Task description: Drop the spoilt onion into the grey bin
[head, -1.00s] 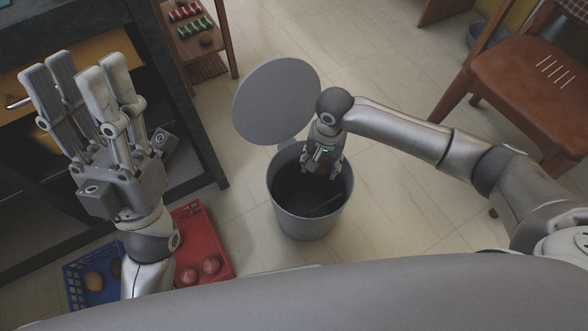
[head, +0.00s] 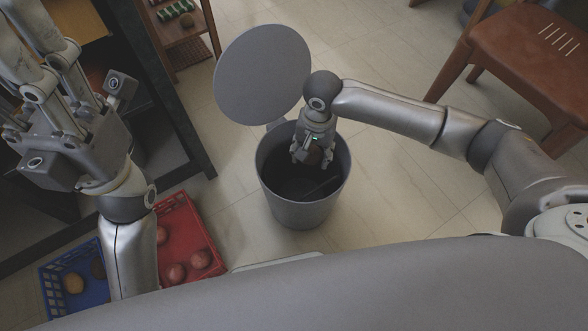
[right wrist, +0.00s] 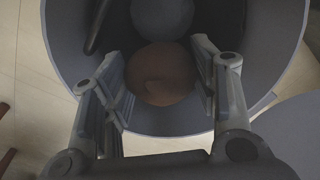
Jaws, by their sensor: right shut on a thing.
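My right gripper (head: 313,158) points down into the open mouth of the grey bin (head: 304,208). It is shut on a brownish round onion (right wrist: 162,73), held between its two fingers. In the head view the onion is mostly hidden by the fingers. The right wrist view shows the bin's inner wall (right wrist: 180,122) around the onion. The bin's round lid (head: 262,75) stands open behind the mouth. My left gripper (head: 38,85) is raised at the left with its fingers apart and empty; some finger ends are cut off by the picture edge.
A red crate (head: 205,262) with several reddish round items and a blue crate (head: 62,300) with brownish ones stand on the floor at lower left. A dark bar (right wrist: 97,25) lies inside the bin. A brown chair (head: 522,62) stands at right. Floor around the bin is clear.

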